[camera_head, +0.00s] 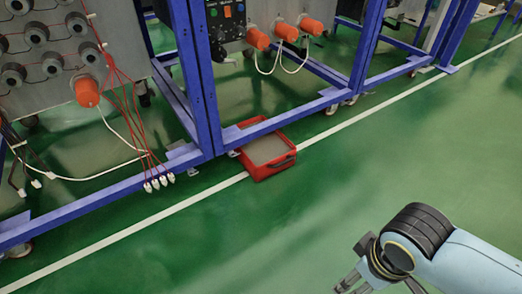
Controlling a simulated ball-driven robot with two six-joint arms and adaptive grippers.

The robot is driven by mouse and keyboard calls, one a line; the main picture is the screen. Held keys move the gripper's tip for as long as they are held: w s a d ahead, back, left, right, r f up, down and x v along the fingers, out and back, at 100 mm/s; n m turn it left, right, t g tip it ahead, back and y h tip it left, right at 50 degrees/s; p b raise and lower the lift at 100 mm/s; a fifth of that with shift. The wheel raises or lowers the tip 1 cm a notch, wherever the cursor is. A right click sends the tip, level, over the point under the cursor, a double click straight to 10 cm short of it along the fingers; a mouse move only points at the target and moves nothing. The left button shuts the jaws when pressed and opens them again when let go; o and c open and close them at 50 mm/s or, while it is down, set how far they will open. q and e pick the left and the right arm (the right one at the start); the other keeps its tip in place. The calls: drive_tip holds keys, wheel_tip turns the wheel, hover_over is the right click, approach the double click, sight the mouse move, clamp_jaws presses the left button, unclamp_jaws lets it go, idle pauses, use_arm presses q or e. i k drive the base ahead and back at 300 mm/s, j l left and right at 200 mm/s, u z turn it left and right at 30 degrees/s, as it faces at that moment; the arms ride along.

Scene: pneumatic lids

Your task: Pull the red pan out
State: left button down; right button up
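The red pan (283,167) is a shallow rectangular tray with a grey-brown inside. It sits on the green floor at the foot of a blue frame, partly under the frame's lower beam, with its front part sticking out over the white floor line. A dark handle shows on its front right side. My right gripper (376,287) is at the bottom edge, below and to the right of the pan, well apart from it. Its fingertips are cut off by the picture edge. My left gripper is not in view.
Blue frames (200,75) with panels stand along the left and back. Red and white cables (140,125) hang at the left, their white plugs (160,182) near the lower beam. Orange connectors (286,32) sit above the pan. The green floor (400,140) to the right is clear.

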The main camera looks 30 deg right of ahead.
sight(266, 155)
drive_tip(key=i+z, duration=0.3)
drive_tip(key=i, duration=0.2)
drive_tip(key=i+j+z, duration=0.1)
drive_tip(key=i+z, duration=0.2)
drive_tip(key=i, duration=0.2)
